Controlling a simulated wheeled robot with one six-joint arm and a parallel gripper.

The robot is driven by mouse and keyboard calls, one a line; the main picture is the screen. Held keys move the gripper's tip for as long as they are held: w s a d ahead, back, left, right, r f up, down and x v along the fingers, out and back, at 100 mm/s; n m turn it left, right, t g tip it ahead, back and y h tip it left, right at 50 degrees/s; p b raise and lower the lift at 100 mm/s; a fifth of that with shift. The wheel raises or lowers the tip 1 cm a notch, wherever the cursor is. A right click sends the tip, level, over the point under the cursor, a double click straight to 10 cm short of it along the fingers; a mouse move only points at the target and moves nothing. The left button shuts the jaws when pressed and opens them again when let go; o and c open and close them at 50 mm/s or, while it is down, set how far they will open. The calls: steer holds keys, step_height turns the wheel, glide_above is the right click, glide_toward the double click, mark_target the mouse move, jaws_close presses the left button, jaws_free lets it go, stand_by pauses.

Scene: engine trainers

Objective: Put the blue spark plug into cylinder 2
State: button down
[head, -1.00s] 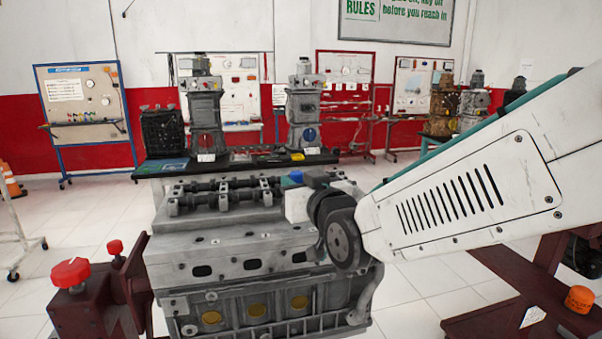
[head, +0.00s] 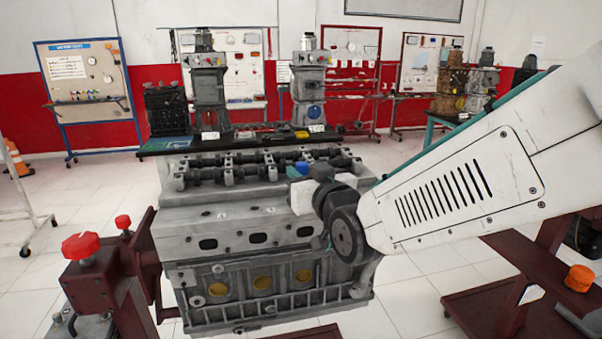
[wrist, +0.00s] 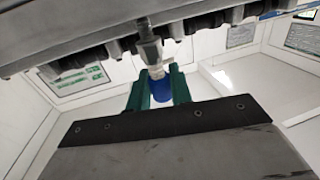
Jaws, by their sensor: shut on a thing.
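My gripper (wrist: 156,92) shows in the wrist view with two green fingers shut on the blue spark plug. The plug's blue end (wrist: 160,84) is between the fingers, and its pale, metal part (wrist: 151,45) points to the engine's edge at the top of that view. I cannot tell whether the plug's tip touches the engine. In the head view, my gripper (head: 299,182) is at the right part of the grey engine (head: 230,225), with blue (head: 302,168) showing at its end. Dark oval openings line the engine's near side. No cylinder number is readable, so I cannot tell which is cylinder 2.
Camshafts (head: 262,163) run along the engine's top. A dark bench (head: 165,149) with more engine models stands behind. A maroon stand with red knobs (head: 80,245) is at the left, another maroon frame (head: 540,260) at the right. White floor lies around them.

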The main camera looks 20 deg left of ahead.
steer(key=shift+f, duration=0.2)
stand_by(0.3)
steer(key=shift+f, duration=0.35)
steer(key=shift+f, duration=0.35)
stand_by(0.4)
steer(key=c, duration=1.2)
jaws_free()
steer(key=shift+o, duration=0.2)
